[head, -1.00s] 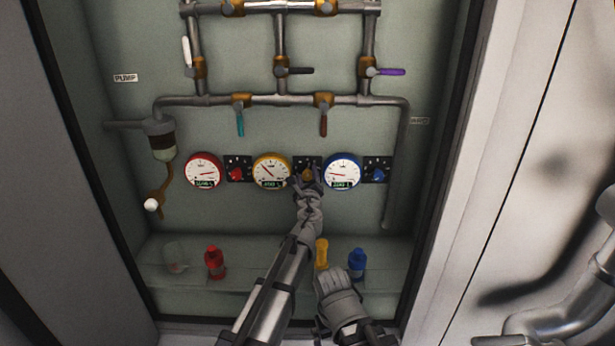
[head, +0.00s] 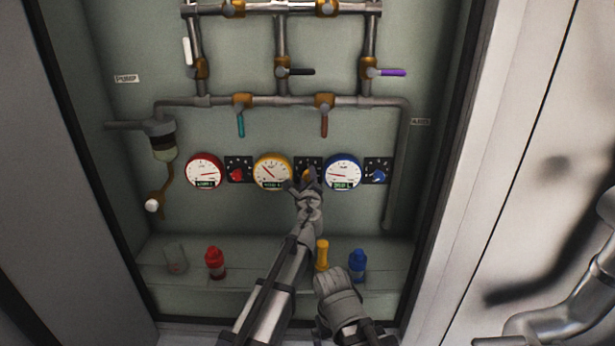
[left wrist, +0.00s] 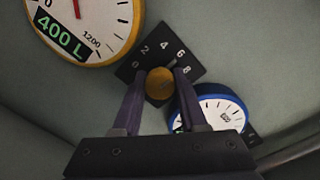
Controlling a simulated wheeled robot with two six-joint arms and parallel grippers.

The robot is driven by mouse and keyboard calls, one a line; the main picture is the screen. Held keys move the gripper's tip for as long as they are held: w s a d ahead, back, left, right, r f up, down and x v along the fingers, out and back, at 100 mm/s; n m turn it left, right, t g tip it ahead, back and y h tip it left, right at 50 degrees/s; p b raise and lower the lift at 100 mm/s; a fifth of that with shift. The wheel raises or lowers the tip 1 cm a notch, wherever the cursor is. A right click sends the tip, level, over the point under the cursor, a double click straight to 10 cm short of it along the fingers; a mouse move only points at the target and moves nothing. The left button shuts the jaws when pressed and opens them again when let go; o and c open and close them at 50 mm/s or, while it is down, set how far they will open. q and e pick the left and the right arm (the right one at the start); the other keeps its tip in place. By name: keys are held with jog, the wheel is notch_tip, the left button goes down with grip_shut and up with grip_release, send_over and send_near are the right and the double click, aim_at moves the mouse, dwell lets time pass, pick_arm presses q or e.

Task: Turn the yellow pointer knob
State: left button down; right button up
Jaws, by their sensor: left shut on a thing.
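The yellow pointer knob (left wrist: 160,86) sits on a dark square plate (left wrist: 165,62) with a number scale, between the yellow-rimmed gauge and the blue-rimmed gauge. My left gripper (left wrist: 155,82) is shut on it, one dark finger on each side. In the head view my left gripper (head: 303,178) reaches up to the panel and partly covers the knob and its plate. The knob's pointer direction is hard to make out. The yellow-rimmed gauge (head: 271,170) is left of the knob; its display reads 400 L in the left wrist view (left wrist: 62,38).
A red gauge (head: 204,171) with a red knob (head: 237,174) is at left, a blue gauge (head: 342,173) with a blue knob (head: 379,175) at right. Pipes with coloured valve levers run above. Red (head: 215,262), yellow (head: 322,255) and blue (head: 357,265) bottles stand on the ledge below.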

pick_arm(q)
jog(key=shift+d, duration=0.2)
jog(key=shift+c, duration=2.3)
grip_release()
jog(key=s, duration=0.7)
jog(key=shift+s+d+r, duration=0.15)
jog(key=shift+s+r, duration=0.1)
jog(key=shift+s, duration=0.15)
